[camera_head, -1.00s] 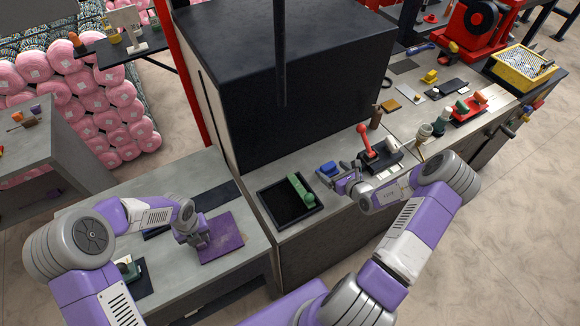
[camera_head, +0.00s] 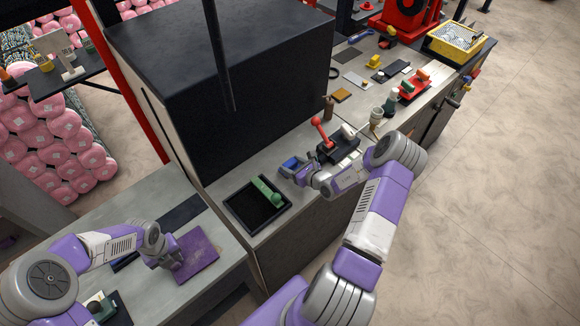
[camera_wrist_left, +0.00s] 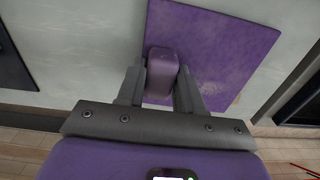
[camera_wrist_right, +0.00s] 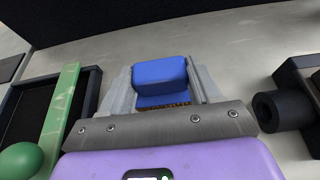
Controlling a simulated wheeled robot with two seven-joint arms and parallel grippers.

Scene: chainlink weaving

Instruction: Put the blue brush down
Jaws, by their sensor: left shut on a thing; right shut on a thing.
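The blue brush (camera_head: 291,163) is between the fingers of my right gripper (camera_head: 294,171), which is shut on it. In the right wrist view the brush's blue block (camera_wrist_right: 160,75) fills the gap, with brown bristles below it, at or just above the grey bench; I cannot tell whether it touches. My left gripper (camera_head: 168,257) is shut on a purple block (camera_wrist_left: 161,62). The block stands over a flat purple plate (camera_head: 197,257) on the left bench, which also shows in the left wrist view (camera_wrist_left: 235,45).
A black tray (camera_head: 232,205) with a green tool (camera_head: 264,190) lies left of the brush. A black fixture with a red lever (camera_head: 321,131) stands to its right. A large black cabinet (camera_head: 220,80) rises behind. Some bare bench lies between.

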